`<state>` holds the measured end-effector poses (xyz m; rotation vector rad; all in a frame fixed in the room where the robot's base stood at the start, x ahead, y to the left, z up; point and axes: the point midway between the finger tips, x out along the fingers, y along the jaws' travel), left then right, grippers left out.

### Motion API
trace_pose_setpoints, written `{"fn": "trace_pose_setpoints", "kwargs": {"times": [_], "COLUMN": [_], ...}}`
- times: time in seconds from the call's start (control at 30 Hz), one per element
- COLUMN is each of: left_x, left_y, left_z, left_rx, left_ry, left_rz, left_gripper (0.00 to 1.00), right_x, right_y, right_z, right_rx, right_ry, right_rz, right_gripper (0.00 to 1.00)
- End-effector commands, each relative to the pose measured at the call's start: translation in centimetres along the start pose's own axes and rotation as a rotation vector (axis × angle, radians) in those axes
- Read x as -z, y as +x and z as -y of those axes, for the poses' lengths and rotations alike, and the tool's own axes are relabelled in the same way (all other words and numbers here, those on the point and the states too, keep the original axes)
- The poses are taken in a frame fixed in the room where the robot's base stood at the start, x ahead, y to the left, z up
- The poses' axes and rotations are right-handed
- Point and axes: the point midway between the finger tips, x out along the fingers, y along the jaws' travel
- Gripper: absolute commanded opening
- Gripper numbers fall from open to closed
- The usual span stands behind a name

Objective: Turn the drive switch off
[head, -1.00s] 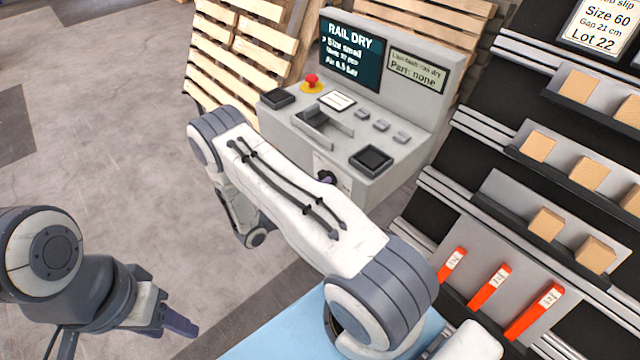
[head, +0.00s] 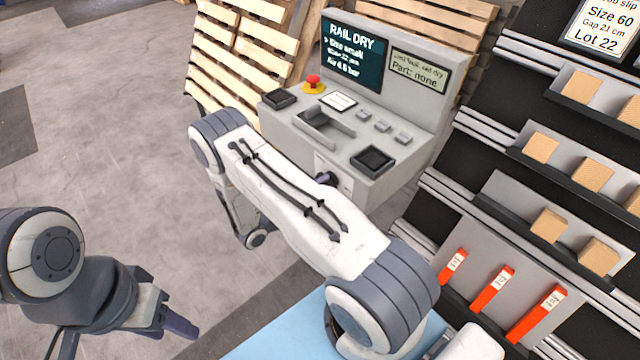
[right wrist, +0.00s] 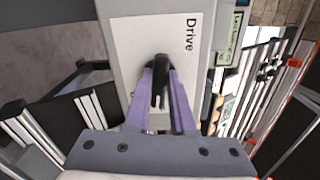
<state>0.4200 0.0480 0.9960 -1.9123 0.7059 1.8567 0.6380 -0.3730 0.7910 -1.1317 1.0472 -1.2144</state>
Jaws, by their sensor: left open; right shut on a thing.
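The drive switch (right wrist: 159,88) is a dark knob on a white plate marked "Drive" in the right wrist view. The plate is on the front of the grey control console (head: 385,187). My right gripper (right wrist: 160,75) is shut on the switch knob, its purple fingers on either side of it. In the head view my right arm hides most of the switch, and only a purple fingertip and dark part show near the console front. My left gripper (head: 180,322) is open and empty at the lower left, away from the console.
The console carries a red emergency button (head: 313,82), small grey buttons and a dark screen (head: 352,55) reading "RAIL DRY". Wooden pallets (head: 240,50) lean behind it. A rack (head: 520,190) with blocks and red-orange pieces stands at right. Open floor lies at left.

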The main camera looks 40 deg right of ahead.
Motion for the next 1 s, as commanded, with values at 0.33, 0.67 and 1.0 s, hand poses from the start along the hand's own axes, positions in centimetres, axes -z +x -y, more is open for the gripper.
{"fn": "trace_pose_setpoints", "kwargs": {"times": [0.33,0.67,1.0], "left_x": [0.00,0.00,0.00], "left_y": [0.03,0.03,0.03], "left_z": [0.00,0.00,0.00], "left_rx": [0.000,0.000,0.000], "left_ry": [0.000,0.000,0.000], "left_rz": [0.000,0.000,0.000], "left_gripper": [0.50,0.50,0.50], "right_x": [-0.12,-0.11,-0.09], "right_y": [-0.04,-0.05,-0.04], "right_z": [-0.11,-0.14,-0.15], "right_rx": [0.000,-0.001,-0.001], "right_ry": [-0.137,-0.164,-0.164], "right_rz": [0.003,0.004,0.003], "right_gripper": [0.00,0.00,0.53]}}
